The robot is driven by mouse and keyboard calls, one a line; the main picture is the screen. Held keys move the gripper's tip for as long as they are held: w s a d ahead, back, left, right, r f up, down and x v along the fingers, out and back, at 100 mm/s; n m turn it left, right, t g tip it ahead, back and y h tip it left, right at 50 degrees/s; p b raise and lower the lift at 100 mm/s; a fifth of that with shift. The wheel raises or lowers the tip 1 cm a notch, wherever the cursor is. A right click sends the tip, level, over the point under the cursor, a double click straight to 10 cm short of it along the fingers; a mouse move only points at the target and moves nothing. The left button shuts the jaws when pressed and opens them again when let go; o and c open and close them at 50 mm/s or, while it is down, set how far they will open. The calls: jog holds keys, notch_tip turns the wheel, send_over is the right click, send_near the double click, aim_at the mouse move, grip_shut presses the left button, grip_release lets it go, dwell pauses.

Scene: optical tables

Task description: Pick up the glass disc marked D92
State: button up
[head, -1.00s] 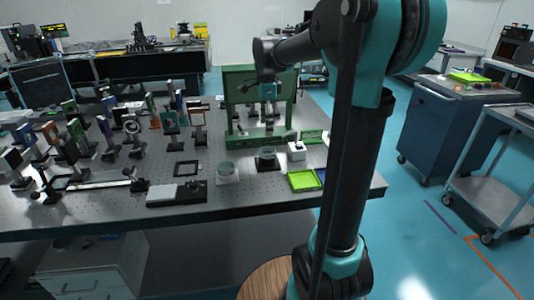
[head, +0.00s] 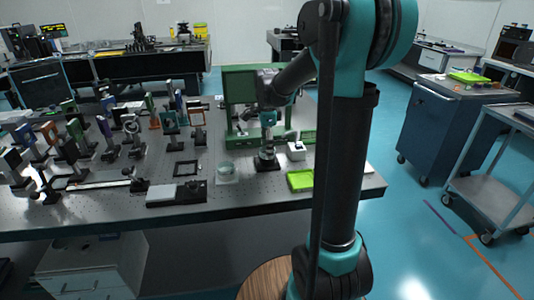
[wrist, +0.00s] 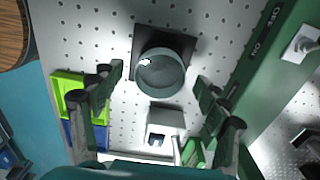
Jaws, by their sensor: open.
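A round glass disc (wrist: 160,73) sits on a dark square base (wrist: 183,42) in the wrist view. No D92 marking is readable on it. In the head view the dark base (head: 266,165) stands near the front of the optical table, and my gripper hides part of what is on it. My gripper (wrist: 160,78) is open and empty, with one finger on either side of the disc in the picture. In the head view my gripper (head: 268,147) is right above the base. A second glass disc (head: 227,167) stands on a pale base to the left.
A green frame (head: 240,88) stands behind my gripper. A small white block (head: 296,151) and a lime-green tray (head: 301,180) are to the right. A black frame (head: 187,168) and several optic mounts stand to the left.

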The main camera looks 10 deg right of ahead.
jog(key=shift+c, duration=0.2)
jog(key=c, duration=1.3)
jog(key=shift+r, duration=0.1)
